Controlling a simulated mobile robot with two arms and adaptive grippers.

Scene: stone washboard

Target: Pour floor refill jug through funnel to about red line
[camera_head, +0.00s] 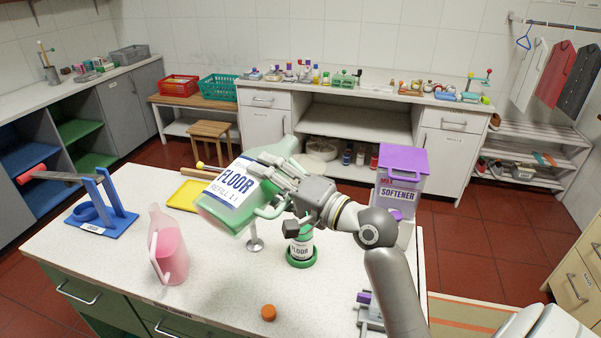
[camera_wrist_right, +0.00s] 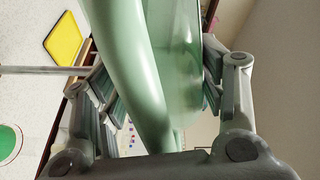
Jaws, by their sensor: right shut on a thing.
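The green floor refill jug (camera_head: 222,200), with a white FLOOR REFILL label, is held tilted above the worktop. My right gripper (camera_head: 278,180) is shut on it; in the right wrist view the jug (camera_wrist_right: 185,60) lies between the fingers. A smaller green bottle labelled FLOOR (camera_head: 301,247) stands upright in a green ring base (camera_head: 302,264), just below and right of the jug. My gripper partly hides its top. I cannot make out the funnel or the red line. My left gripper is not in view.
An orange cap (camera_head: 268,312) lies near the front edge. A pink jug (camera_head: 168,250) and a blue stand (camera_head: 105,210) are to the left, a yellow tray (camera_head: 187,194) behind. A purple-lidded softener box (camera_head: 402,165) stands right. A metal post (camera_head: 254,243) rises beneath the held jug.

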